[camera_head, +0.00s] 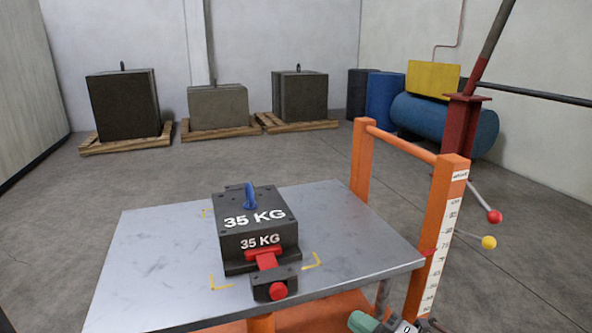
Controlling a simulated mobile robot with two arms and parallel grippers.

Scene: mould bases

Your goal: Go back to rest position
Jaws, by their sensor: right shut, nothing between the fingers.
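My right gripper (405,326) shows only in part at the bottom edge, right of centre, beside the orange frame's lower right post. It is shut and apart from the mould base, with nothing seen held; much of it is cut off. My left gripper is not in view. The dark mould base (236,233), marked 35 KG, sits upright on the grey metal table (150,250). It has a blue lifting eye (250,196) on top and a red clamp-like part (266,259) at its front, with a black block and red knob (278,290) below.
An orange frame (441,225) with a scale stands at the table's right. Levers with a red ball (494,216) and a yellow ball (489,242) stick out beyond it. Large blocks on pallets (126,144) and blue drums (385,100) stand at the back. The floor between is clear.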

